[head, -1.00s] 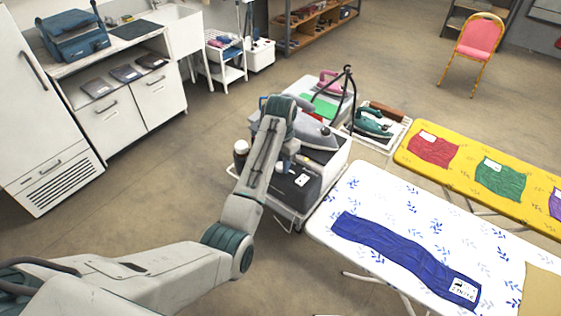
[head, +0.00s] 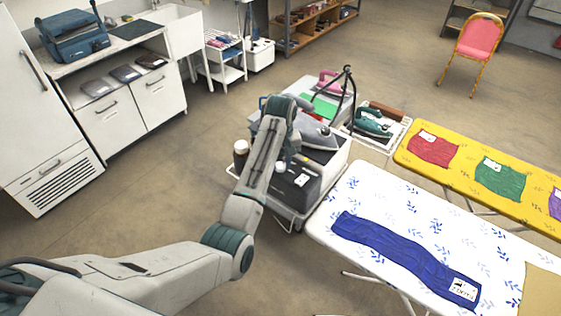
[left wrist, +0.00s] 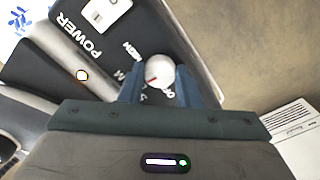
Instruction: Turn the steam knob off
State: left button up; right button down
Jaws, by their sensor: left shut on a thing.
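The steam knob (left wrist: 158,71) is a pale round knob with a red mark, on a dark panel with partly hidden white lettering, "HIGH" among it. In the left wrist view it sits between the two fingers of my left gripper (left wrist: 157,82), which is shut on it. The red mark points toward the left finger. The knob belongs to the dark steam unit (head: 298,187) on the trolley in the head view, where my forearm hides most of the gripper. My right gripper is not in view.
A "POWER" label and a white switch (left wrist: 104,14) lie beside the knob. A patterned ironing board (head: 400,215) is close on the right. The floor at left is clear.

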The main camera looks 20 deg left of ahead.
pick_arm(q)
jog(key=n, duration=0.4)
jog(key=shift+n, duration=0.4)
jog(key=n, duration=0.3)
jog(key=shift+n, duration=0.3)
jog(key=n, duration=0.5)
jog(key=shift+n, duration=1.1)
jog(key=o, duration=1)
jog(key=shift+c, duration=0.2)
jog(key=shift+w+r, duration=0.1)
